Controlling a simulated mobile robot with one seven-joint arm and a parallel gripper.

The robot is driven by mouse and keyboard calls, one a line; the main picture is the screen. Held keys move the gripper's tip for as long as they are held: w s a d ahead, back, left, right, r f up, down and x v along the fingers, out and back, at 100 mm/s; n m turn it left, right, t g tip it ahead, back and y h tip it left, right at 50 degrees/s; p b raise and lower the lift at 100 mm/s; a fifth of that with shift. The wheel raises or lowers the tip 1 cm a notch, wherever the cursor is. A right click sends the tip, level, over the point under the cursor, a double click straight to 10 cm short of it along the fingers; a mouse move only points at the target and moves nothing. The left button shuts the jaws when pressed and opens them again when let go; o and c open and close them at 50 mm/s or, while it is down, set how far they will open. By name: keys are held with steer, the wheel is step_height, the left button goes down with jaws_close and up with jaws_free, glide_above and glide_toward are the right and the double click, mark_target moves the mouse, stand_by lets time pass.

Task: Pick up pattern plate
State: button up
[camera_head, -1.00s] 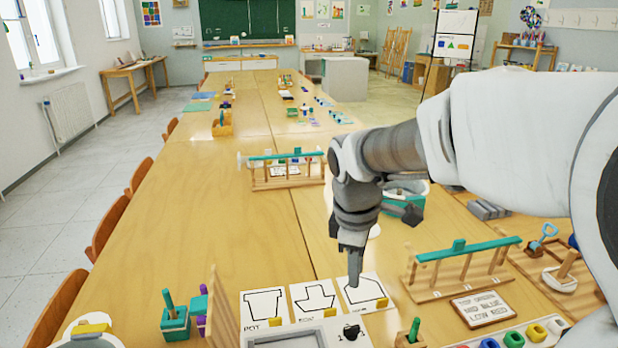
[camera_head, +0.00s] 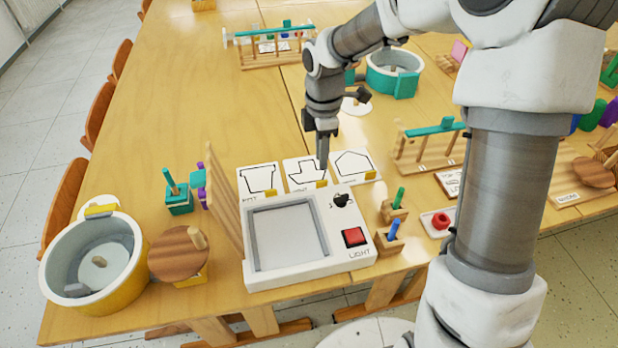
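Three white pattern plates with black outlines stand in a row behind the light box: a pot plate (camera_head: 258,179) at left, a plate with an arrow-like shape (camera_head: 302,172) in the middle, and a house-shaped plate (camera_head: 352,163) at right. Each has a small yellow tab at its lower right. My gripper (camera_head: 323,160) points down at the right part of the middle plate, close to its yellow tab. I cannot tell whether it touches. The fingers show edge-on, so their opening is hidden. The light box (camera_head: 335,262) has a grey framed panel, a black knob and a red button.
A wooden board (camera_head: 224,205) stands upright left of the light box. A yellow-and-white round tub (camera_head: 130,285) and a wooden disc (camera_head: 178,254) are at front left. Wooden peg blocks (camera_head: 388,238) stand right of the box. A teal-and-white tub (camera_head: 393,85) is behind. The left tabletop is clear.

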mark_target(321, 181)
steer(key=f+b, duration=0.3)
steer(key=f, duration=0.6)
steer(key=shift+w, duration=0.2)
steer(key=shift+c, duration=0.2)
jaws_close()
